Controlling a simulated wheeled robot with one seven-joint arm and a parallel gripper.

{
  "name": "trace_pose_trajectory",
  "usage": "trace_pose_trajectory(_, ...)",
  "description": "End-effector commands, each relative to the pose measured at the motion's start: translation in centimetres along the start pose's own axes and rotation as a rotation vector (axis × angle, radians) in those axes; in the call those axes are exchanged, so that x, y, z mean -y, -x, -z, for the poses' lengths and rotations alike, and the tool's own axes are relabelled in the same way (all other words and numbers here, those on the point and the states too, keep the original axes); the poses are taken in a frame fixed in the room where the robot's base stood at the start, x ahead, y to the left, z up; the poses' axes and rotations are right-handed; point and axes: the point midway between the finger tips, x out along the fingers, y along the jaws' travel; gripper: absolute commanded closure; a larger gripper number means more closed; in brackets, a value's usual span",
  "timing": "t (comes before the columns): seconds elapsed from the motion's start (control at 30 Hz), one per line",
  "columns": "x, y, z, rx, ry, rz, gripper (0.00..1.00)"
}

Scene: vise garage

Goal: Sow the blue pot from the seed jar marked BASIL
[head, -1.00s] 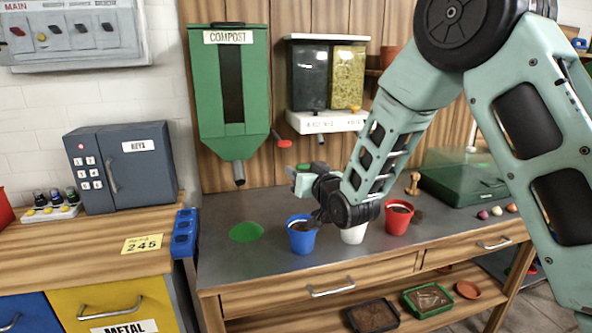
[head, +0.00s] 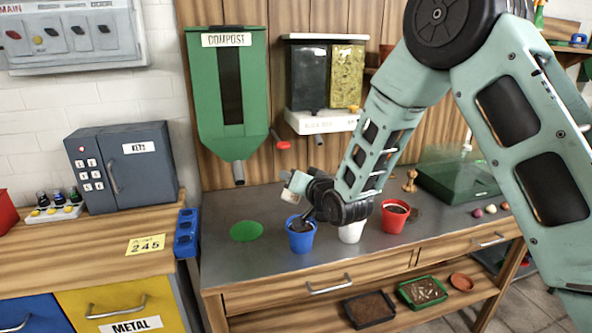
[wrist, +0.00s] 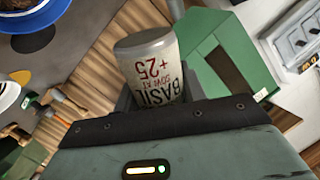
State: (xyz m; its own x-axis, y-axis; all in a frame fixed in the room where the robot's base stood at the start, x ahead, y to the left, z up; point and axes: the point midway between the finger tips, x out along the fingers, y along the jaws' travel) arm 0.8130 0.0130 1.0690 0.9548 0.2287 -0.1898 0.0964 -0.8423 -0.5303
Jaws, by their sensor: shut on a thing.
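My gripper (head: 299,184) is shut on the seed jar (head: 289,195), above and slightly left of the blue pot. In the wrist view the jar (wrist: 150,72) is pale, with lettering that reads BASIL, SOW AT and +25, upside down in the picture. Its contents cannot be made out. The blue pot (head: 301,240) stands upright on the grey bench top (head: 245,262) with dark soil in it. The jar is apart from the pot. My wrist passes close above the pot's right side.
A white pot (head: 351,232) and a red pot (head: 395,216) stand right of the blue one. A green disc (head: 246,231) lies to the left. The green compost hopper (head: 206,110) and a two-part dispenser (head: 322,80) hang behind. The bench's front left is clear.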

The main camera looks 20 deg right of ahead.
Motion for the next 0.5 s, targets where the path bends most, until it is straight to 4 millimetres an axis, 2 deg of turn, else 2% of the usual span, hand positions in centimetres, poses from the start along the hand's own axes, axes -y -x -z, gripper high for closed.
trace_pose_trajectory(0.5, -0.2, -0.1, -1.2, 0.105, -0.293, -0.003, 0.83)
